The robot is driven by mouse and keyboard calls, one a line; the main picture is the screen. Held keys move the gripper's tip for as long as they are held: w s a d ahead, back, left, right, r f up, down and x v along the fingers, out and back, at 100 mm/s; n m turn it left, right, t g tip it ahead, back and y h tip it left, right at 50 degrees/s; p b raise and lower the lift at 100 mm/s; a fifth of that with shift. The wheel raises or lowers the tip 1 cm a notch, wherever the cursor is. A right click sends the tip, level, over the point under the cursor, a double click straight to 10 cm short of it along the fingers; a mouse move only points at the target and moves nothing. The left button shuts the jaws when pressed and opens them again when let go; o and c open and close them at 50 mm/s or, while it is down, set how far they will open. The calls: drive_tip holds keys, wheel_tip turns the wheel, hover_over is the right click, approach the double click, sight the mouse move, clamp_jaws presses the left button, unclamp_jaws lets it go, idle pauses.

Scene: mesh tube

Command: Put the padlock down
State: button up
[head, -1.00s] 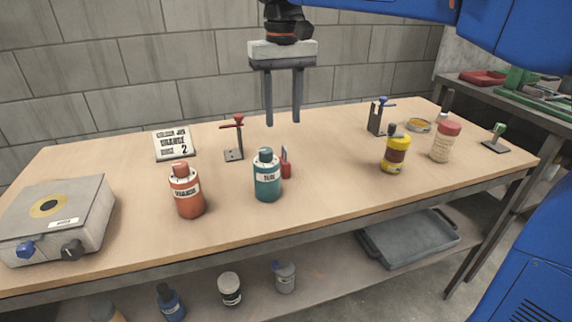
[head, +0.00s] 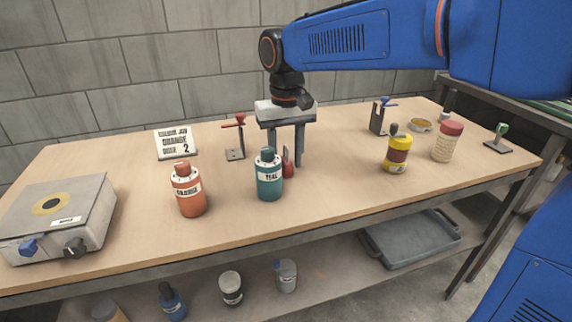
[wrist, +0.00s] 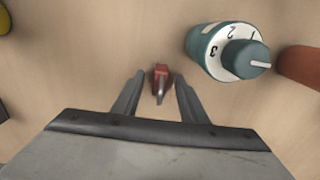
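A small red thing with a grey upper part, which looks like the padlock (head: 288,170), stands on the wooden table (head: 330,190) just behind the teal bottle (head: 269,180). My gripper (head: 286,160) points down over it. In the wrist view the red padlock (wrist: 161,71) shows between the two finger ends, with its grey part towards the camera. The fingers are apart, with a gap on either side of the padlock. The teal bottle also shows close by in the wrist view (wrist: 222,50). In the head view it hides part of the padlock and one fingertip.
An orange bottle (head: 188,192) stands to the left. A red-handled clamp (head: 235,140) and a sign (head: 175,143) stand behind. A grey box with knobs (head: 58,215) is at far left. A yellow jar (head: 397,155) and other jars stand right. The table's middle right is clear.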

drive_tip(key=shift+f, duration=0.5)
clamp_jaws()
drive_tip(key=shift+r, duration=0.1)
